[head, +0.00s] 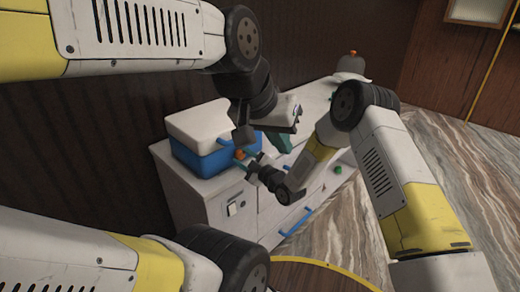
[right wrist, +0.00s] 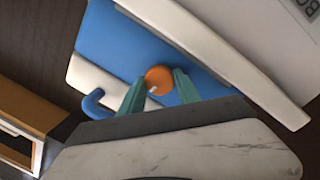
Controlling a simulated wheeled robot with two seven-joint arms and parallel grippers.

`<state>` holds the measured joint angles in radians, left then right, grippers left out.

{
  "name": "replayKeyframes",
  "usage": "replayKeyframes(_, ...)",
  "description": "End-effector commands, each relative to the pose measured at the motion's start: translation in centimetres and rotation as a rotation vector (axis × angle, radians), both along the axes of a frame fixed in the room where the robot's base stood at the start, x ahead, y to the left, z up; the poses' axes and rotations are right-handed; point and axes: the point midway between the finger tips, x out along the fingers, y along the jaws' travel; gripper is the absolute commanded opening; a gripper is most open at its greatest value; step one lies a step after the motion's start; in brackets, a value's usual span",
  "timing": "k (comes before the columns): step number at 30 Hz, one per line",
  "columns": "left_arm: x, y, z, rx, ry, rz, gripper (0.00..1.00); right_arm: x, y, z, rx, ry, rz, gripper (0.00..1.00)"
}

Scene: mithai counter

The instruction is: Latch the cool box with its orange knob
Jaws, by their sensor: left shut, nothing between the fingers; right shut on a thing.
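The cool box has a blue body (head: 190,160) and a white lid (head: 203,122); it sits on the near end of the white counter, and the lid looks down. Its orange knob (head: 239,154) is on the blue front. My right gripper (head: 243,158) is shut on the knob. In the right wrist view the knob (right wrist: 158,78) sits between the teal fingertips (right wrist: 157,84), with a small pale mark on its face. My left gripper (head: 279,143) is shut and empty, to the right of the box and apart from it.
The white counter (head: 190,195) has a blue drawer handle (head: 297,222) and a green knob (head: 338,170) on its front. A grey rounded object (head: 352,66) with an orange top stands at its far end. A yellow-edged round surface (head: 325,268) lies at the bottom. A dark wall is behind.

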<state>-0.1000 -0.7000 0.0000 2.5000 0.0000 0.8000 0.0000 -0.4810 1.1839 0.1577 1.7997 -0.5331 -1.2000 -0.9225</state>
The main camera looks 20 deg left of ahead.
Motion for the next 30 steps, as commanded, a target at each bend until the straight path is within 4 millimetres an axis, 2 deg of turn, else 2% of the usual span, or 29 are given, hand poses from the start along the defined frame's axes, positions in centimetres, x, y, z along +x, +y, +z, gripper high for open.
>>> replayKeyframes(30,0.0,0.0,0.0,0.0,0.0,0.0,0.0,0.26,-0.17,0.19,0.374,0.882,-0.002,0.0)
